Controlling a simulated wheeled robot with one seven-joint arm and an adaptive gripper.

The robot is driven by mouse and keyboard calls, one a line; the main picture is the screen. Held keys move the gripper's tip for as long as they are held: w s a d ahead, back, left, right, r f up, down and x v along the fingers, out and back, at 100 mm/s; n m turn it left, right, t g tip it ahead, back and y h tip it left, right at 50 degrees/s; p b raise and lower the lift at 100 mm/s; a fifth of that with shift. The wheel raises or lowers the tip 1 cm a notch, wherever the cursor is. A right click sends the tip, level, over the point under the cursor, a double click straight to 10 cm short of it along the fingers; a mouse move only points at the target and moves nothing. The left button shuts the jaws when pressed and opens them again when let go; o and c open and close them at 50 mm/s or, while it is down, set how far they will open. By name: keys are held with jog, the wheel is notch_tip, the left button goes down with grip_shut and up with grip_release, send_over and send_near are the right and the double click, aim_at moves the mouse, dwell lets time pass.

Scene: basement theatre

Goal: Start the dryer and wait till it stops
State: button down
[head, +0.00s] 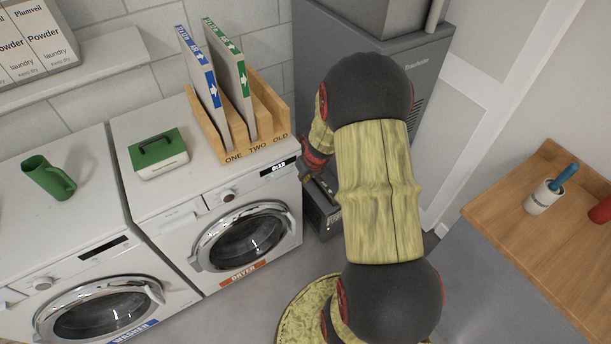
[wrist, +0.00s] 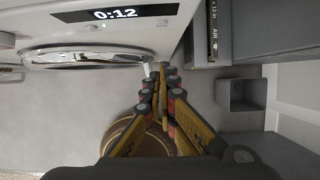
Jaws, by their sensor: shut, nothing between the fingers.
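The white dryer (head: 185,237) stands right of the washer (head: 40,272), with an orange DRYER label (head: 242,273) below its round door (head: 245,238). The door looks shut. A knob (head: 228,196) is on its front panel. Its lit display (head: 283,168) also shows in the wrist view (wrist: 115,14), where it reads 0:12. My gripper (wrist: 160,70) is shut and empty, in front of the dryer's right side, below and right of the display. In the head view my arm partly hides it. I cannot tell whether it touches the dryer.
A wooden rack (head: 268,115) with two filters and a green-lidded box (head: 158,155) sit on the dryer. A green jug (head: 48,177) is on the washer. A grey furnace (head: 385,30) stands behind my arm. A wooden table (head: 545,235) is at right.

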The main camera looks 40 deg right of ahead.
aim_at(292, 167)
jog(key=w, duration=0.1)
jog(key=w+f, duration=0.1)
jog(key=w, duration=0.1)
jog(key=w+d+f+b, duration=0.1)
jog(key=w, duration=0.1)
jog(key=shift+f, duration=0.2)
jog(key=shift+d, duration=0.1)
